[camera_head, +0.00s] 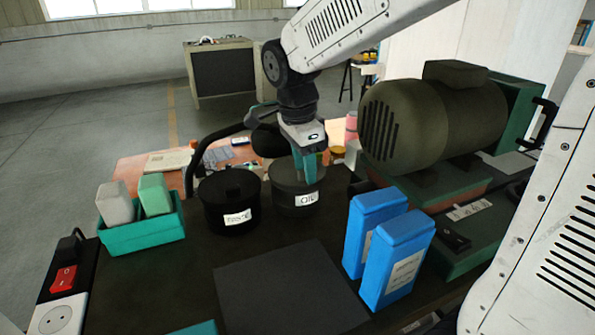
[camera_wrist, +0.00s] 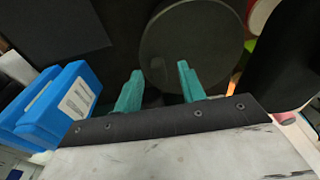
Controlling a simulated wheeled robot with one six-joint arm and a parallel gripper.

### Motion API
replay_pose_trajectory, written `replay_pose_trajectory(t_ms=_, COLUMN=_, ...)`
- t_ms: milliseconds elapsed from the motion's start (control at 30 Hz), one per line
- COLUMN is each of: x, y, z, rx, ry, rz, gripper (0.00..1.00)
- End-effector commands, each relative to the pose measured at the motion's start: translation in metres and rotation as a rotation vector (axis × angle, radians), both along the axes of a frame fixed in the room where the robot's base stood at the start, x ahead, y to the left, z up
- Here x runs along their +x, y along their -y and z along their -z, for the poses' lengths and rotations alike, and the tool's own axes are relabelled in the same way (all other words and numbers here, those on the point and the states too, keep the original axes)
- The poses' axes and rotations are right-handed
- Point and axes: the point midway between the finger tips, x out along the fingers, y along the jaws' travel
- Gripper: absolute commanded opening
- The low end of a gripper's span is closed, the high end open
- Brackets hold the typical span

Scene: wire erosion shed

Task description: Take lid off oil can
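The oil can (camera_head: 295,206) is a dark round can with a white "OIL" label, standing upright on the dark bench. Its round grey lid (camera_head: 283,177) is on top. In the wrist view the lid (camera_wrist: 190,35) is a large dark disc beyond the fingers. My gripper (camera_head: 311,168) points down over the lid, its green fingers low at the lid's right part. In the wrist view my gripper (camera_wrist: 158,85) is open, fingers well apart. A small dark shape, perhaps the lid's knob, shows dimly between them; I cannot tell whether anything touches it.
A similar black can (camera_head: 229,203) with a knobbed lid stands close left of the oil can. Two blue boxes (camera_head: 385,250) stand at front right, and a large motor (camera_head: 432,120) behind them. A green tray (camera_head: 145,235) holds two blocks at left. A flat dark plate (camera_head: 285,290) lies in front.

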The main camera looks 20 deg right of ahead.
Motion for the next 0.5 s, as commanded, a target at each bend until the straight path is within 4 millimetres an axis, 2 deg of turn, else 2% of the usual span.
replay_pose_trajectory(t_ms=167, x=0.0002, y=-0.0008, z=0.0006, rx=0.0, ry=0.001, rz=-0.002, gripper=0.4)
replay_pose_trajectory(t_ms=200, x=0.0002, y=-0.0009, z=0.0005, rx=0.0, ry=0.001, rz=-0.002, gripper=0.37)
replay_pose_trajectory(t_ms=333, x=0.0002, y=-0.0012, z=0.0004, rx=0.0, ry=0.001, rz=-0.002, gripper=0.01)
replay_pose_trajectory(t_ms=500, x=0.0004, y=-0.0013, z=0.0002, rx=0.0, ry=0.002, rz=-0.002, gripper=0.0)
